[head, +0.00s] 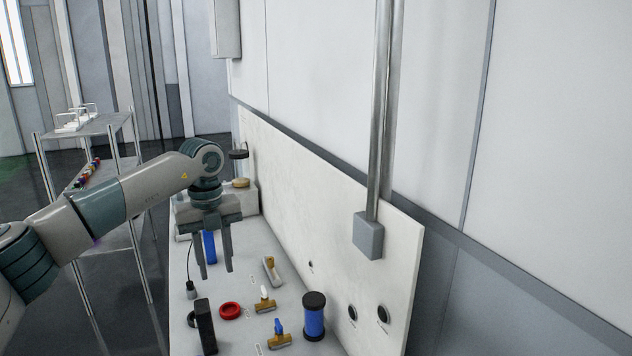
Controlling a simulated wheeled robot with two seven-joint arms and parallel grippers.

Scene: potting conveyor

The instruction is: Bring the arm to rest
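My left arm reaches in from the left, and its gripper (214,272) points down over the bench (242,243). Its two fingers are apart. A blue cylinder (209,246) shows between the fingers; it looks to stand behind them on the bench, though I cannot tell the exact gap. No held object shows. My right arm and gripper are not in this view.
On the bench are a red ring (230,310), a black block (205,328), a blue cylinder with black ends (314,316), and brass valves with a white handle (265,300) and a blue handle (279,335). An upright white panel (330,225) borders the right. A shelf rack (100,125) stands left.

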